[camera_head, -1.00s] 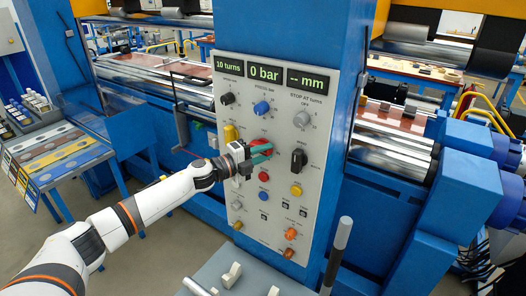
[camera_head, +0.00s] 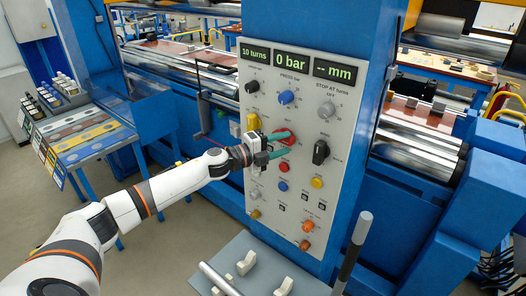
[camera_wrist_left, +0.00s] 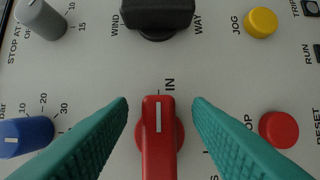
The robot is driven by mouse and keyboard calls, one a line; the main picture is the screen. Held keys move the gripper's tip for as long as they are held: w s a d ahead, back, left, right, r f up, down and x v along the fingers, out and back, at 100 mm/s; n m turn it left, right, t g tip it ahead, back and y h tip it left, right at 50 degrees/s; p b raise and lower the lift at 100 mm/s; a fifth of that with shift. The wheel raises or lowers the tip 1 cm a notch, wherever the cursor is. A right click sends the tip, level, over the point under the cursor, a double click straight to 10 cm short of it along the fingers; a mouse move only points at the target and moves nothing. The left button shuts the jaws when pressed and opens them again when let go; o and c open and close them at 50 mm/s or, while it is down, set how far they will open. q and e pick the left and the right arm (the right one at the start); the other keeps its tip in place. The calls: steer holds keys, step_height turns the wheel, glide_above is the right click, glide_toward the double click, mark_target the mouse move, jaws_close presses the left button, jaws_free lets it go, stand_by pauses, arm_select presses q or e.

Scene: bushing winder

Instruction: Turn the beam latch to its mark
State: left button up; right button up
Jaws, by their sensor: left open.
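The red latch knob (camera_head: 290,140) is on the grey control panel (camera_head: 338,118). In the left wrist view the red knob (camera_wrist_left: 158,125) has a white pointer line that points up, close to the printed word IN. My left gripper (camera_head: 289,143) is at the panel with its teal fingers on either side of the knob. In the left wrist view the left gripper (camera_wrist_left: 160,103) is open, with a gap showing between each fingertip and the knob. Lettering below the knob is partly hidden by the fingers. My right gripper is not in view.
A black selector (camera_head: 320,152), blue knob (camera_head: 286,97), red button (camera_head: 283,186) and yellow button (camera_head: 317,183) surround the latch. A lever console (camera_head: 262,262) stands below the panel. The blue machine frame and rollers flank the panel.

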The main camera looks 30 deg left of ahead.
arm_select(q)
steer(key=b+v, duration=0.4)
steer(key=v, duration=0.6)
steer(key=shift+s, duration=0.15)
steer(key=shift+a, duration=0.1)
